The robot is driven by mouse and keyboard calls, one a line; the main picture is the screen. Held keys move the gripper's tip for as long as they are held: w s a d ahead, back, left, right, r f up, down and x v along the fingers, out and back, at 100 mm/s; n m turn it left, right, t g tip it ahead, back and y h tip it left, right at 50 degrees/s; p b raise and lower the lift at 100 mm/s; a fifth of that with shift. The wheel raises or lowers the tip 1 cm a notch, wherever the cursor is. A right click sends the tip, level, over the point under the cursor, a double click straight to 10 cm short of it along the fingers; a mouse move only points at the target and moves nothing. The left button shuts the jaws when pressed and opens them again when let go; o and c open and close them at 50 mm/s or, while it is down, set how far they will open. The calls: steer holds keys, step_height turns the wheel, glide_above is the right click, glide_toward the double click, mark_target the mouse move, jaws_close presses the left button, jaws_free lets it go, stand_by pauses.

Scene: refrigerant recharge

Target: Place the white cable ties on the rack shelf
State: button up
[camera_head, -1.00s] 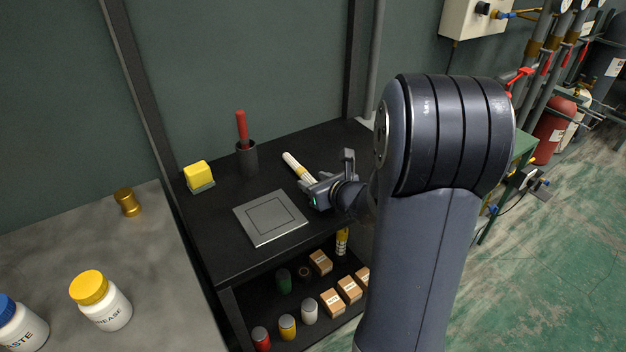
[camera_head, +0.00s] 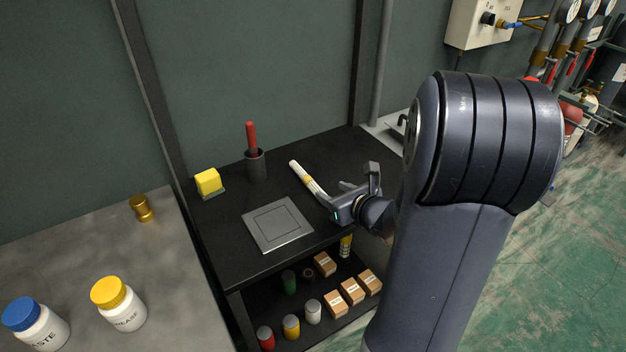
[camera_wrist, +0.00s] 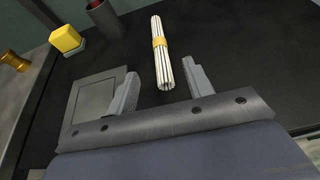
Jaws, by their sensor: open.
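The white cable ties (camera_head: 308,177), a bundle with a yellow band, lie on the black top shelf of the rack (camera_head: 232,258). In the wrist view the bundle (camera_wrist: 161,60) lies ahead of my gripper (camera_wrist: 158,82), between the lines of its two fingers. My gripper (camera_head: 350,186) is open and empty, close to the near end of the bundle in the head view. No finger visibly touches the bundle.
A grey square plate (camera_head: 277,224), a yellow block (camera_head: 208,181) and a dark cup (camera_head: 256,165) with a red-handled tool share the top shelf. Small boxes (camera_head: 351,291) and several cans stand on the lower shelf. A grey bench (camera_head: 130,250) with bottles is at left.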

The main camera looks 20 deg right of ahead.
mark_target(315, 185)
steer(key=x, duration=0.4)
steer(key=shift+w+f, duration=0.25)
steer(key=shift+f+x, duration=0.15)
steer(key=shift+x, duration=1.15)
steer(key=shift+f+x, duration=0.15)
steer(key=shift+x, duration=1.2)
steer(key=shift+s+a, duration=0.1)
steer(key=shift+s, duration=0.05)
jaws_close()
